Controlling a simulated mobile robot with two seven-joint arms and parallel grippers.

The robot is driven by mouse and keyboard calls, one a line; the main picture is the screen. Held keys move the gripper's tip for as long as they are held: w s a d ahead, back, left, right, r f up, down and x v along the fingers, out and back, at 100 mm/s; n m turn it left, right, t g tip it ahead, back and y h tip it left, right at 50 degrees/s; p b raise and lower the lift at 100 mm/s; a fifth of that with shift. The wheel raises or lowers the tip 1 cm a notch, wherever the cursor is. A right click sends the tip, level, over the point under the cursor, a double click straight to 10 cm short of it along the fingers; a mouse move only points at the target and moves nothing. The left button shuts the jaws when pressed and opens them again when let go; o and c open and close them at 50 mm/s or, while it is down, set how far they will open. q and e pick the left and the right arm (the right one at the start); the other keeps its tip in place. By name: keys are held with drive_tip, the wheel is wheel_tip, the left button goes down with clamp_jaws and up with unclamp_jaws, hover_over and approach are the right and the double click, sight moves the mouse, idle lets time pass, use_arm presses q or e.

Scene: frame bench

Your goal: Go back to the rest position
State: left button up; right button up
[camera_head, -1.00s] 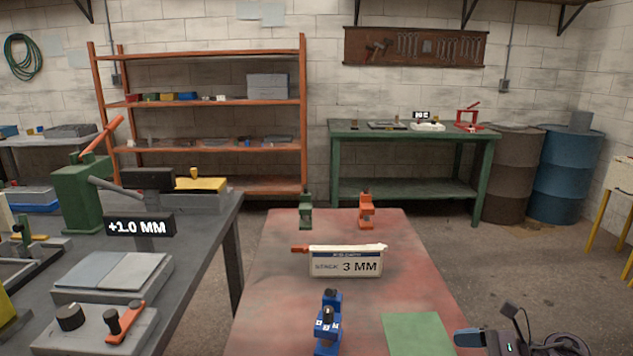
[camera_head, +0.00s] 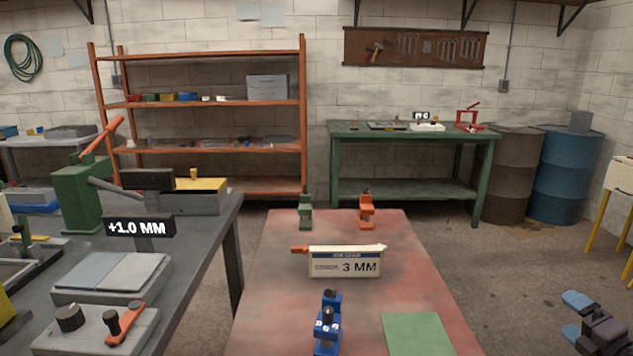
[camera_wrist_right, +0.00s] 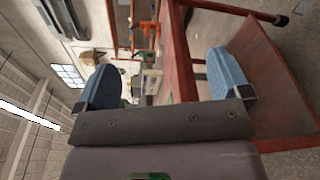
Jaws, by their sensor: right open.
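My right gripper (camera_head: 580,318) is at the lower right of the head view, beside the red table's right edge and over the floor. In the right wrist view its two blue fingers (camera_wrist_right: 165,85) stand wide apart with nothing between them. The red-topped table (camera_head: 280,245) is in the middle, and its edge shows behind the fingers in the wrist view. My left gripper is not in view.
On the red table are a blue clamp (camera_head: 327,325), green clamp (camera_head: 305,212), orange clamp (camera_head: 366,210), white "3 MM" box (camera_head: 345,262) and green mat (camera_head: 418,333). A grey bench (camera_head: 205,260) stands left.

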drive_tip(key=s+d+f+m+g+h, duration=0.1)
drive_tip(key=d+f+m+g+h, duration=0.45)
drive_tip(key=m, duration=0.95)
drive_tip(key=s+a+f+m+y, duration=0.1)
drive_tip(key=s+a+f+m, duration=0.1)
drive_tip(key=s+a+f, duration=0.95)
drive_tip(key=s+a+f+m+y, duration=0.1)
drive_tip(key=s+a+f, duration=0.1)
drive_tip(key=s+a, duration=0.5)
drive_tip(key=s+a+f+m+y, duration=0.1)
drive_tip(key=s+a+f+m, duration=0.15)
drive_tip(key=s+a, duration=0.4)
drive_tip(key=s+a+r+m+p, duration=0.1)
drive_tip(key=s+a+r+p, duration=0.3)
drive_tip(key=s+a+r, duration=0.2)
drive_tip(key=shift+s+a+r+m+p, duration=0.15)
drive_tip(key=shift+s+a+m+p, duration=0.25)
drive_tip(key=shift+s, duration=0.3)
